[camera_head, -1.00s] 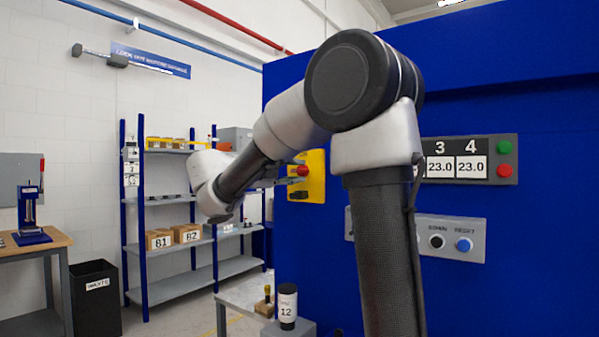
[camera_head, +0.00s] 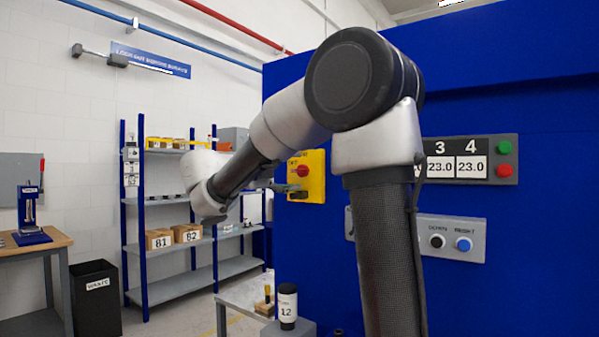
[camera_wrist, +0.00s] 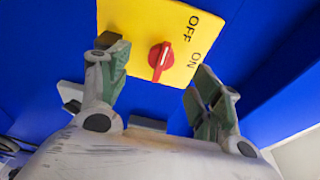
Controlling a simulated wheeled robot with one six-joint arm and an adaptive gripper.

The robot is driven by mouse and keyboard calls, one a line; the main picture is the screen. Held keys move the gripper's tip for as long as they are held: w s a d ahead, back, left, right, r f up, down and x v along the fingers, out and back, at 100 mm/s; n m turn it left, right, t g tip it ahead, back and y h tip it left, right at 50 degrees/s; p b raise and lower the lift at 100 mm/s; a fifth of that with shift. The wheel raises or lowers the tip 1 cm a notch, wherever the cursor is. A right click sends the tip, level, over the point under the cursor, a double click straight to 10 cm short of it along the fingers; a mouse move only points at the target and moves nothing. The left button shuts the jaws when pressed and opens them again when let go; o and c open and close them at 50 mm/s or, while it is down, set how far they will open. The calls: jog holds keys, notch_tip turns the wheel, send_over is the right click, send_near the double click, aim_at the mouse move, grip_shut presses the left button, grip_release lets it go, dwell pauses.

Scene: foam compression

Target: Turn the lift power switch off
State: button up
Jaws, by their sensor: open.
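The lift power switch is a red rotary handle (camera_wrist: 161,58) on a yellow plate (camera_wrist: 130,14) printed with OFF and ON. In the wrist view the handle is a slightly tilted bar below the OFF lettering and left of ON. In the head view the yellow plate (camera_head: 316,180) and red handle (camera_head: 302,171) show beyond my arm. My gripper (camera_wrist: 158,66) is open and empty, one finger on each side of the handle in the wrist view. The fingers appear apart from the handle. In the head view my gripper (camera_head: 272,186) is small, just left of the plate.
A blue machine wall (camera_head: 300,240) surrounds the switch. To its right are a display panel (camera_head: 478,160) with green and red buttons and a lower button box (camera_head: 451,240). A shelf rack (camera_head: 165,245) stands behind at left.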

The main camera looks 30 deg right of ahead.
jog(key=shift+s+a, duration=0.3)
jog(key=shift+a, duration=0.55)
jog(key=shift+s+a, duration=0.35)
jog(key=shift+a, duration=0.5)
jog(key=shift+s+a, duration=0.3)
jog(key=shift+a, duration=0.55)
